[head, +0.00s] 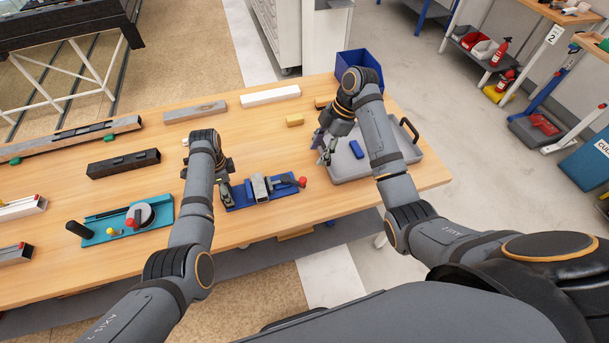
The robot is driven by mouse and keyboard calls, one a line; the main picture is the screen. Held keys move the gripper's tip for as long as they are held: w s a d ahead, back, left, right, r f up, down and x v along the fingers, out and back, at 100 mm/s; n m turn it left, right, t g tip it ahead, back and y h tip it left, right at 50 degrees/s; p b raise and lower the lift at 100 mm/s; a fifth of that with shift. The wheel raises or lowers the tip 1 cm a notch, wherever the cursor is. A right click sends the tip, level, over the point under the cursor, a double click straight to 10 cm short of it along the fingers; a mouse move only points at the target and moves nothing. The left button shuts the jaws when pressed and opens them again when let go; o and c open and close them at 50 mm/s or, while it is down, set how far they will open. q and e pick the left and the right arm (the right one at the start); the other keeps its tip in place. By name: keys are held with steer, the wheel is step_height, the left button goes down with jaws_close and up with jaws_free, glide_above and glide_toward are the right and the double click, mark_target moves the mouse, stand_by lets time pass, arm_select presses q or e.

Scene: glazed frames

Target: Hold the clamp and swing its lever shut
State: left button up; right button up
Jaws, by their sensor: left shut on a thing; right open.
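The clamp (262,187) lies on the wooden table in front of me. It has a blue base, a grey metal block in its middle and a lever with a red tip (302,182) pointing right, low over the base's right end. My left gripper (227,191) is at the clamp's left end and is shut on it; the arm partly hides the contact. My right gripper (325,156) is open and empty, to the right of and beyond the lever tip, apart from it, near the grey tray's left edge.
A grey tray (405,171) with a blue piece stands to the right, a blue bin (357,66) behind it. A teal fixture (160,214) and a black bar (124,163) lie left. Yellow (295,120) and white (270,96) blocks lie behind the clamp.

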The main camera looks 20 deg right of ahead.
mark_target(303, 178)
steer(key=x, duration=1.2)
jaws_close()
